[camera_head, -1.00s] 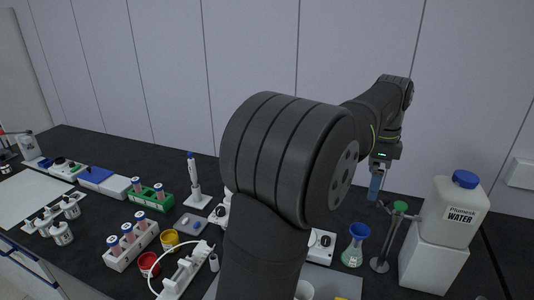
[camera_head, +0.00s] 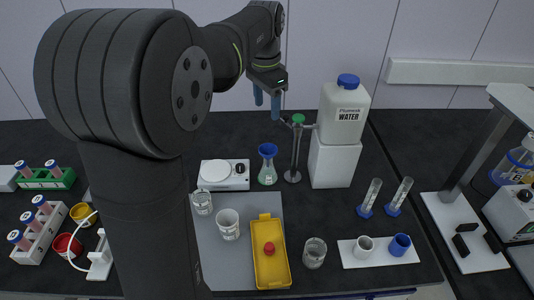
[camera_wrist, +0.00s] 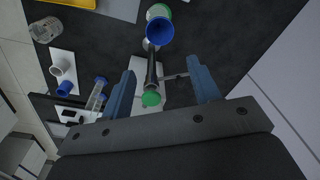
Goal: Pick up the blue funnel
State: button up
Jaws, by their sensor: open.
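The blue funnel (camera_head: 268,150) sits upright in the mouth of a small flask with green contents (camera_head: 268,174), on the dark bench left of the stand. In the wrist view the blue funnel (camera_wrist: 160,31) shows its open mouth, beyond the fingertips. My gripper (camera_head: 267,106) hangs above the bench near the stand, higher than the funnel and apart from it. In the wrist view my gripper (camera_wrist: 160,69) has its two blue fingers spread with nothing held between them. The green-topped stand appears between the fingers in that picture.
The metal stand with a green top (camera_head: 298,121) is close right of the funnel. The white water jug (camera_head: 343,108) stands on a white block (camera_head: 334,162) further right. A white hotplate (camera_head: 224,175) is to the left. A yellow tray (camera_head: 270,271) and beakers are in front.

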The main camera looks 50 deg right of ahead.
jog(key=a+f+n, duration=0.1)
jog(key=f+n, duration=0.1)
jog(key=n, duration=0.5)
send_near(268, 160)
jog(key=shift+h, duration=0.3)
jog(key=f, duration=0.6)
jog(key=d+f, duration=0.1)
jog(key=f, duration=0.2)
jog(key=shift+w+f, duration=0.1)
jog(key=shift+w, duration=0.3)
jog(key=c, duration=0.7)
